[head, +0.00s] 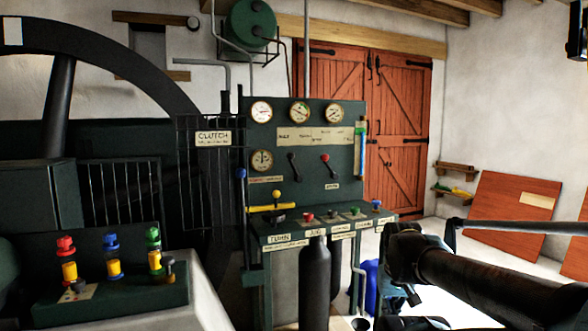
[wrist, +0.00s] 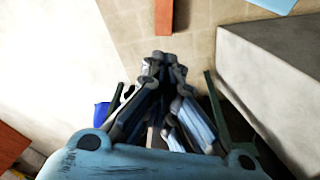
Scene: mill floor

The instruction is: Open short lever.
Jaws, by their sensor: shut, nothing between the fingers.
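A dark green control panel (head: 315,135) stands in the middle of the head view. It carries two small levers side by side: one with a black knob (head: 294,166) and one with a red knob (head: 328,168). A taller lever with a blue knob (head: 241,175) stands at its left edge. I cannot read which one is labelled the short lever. My gripper (wrist: 163,66) is shut and empty in the wrist view, with pale floor beyond its tips. In the head view my arm reaches in from the right, in front and right of the panel, apart from the levers.
A yellow handle (head: 271,208) and several coloured knobs sit on the panel's ledge. A dark cylinder (head: 314,285) stands below it. A console with coloured valves (head: 112,258) is at the lower left, beside a large flywheel (head: 62,95). Red doors (head: 398,130) stand behind.

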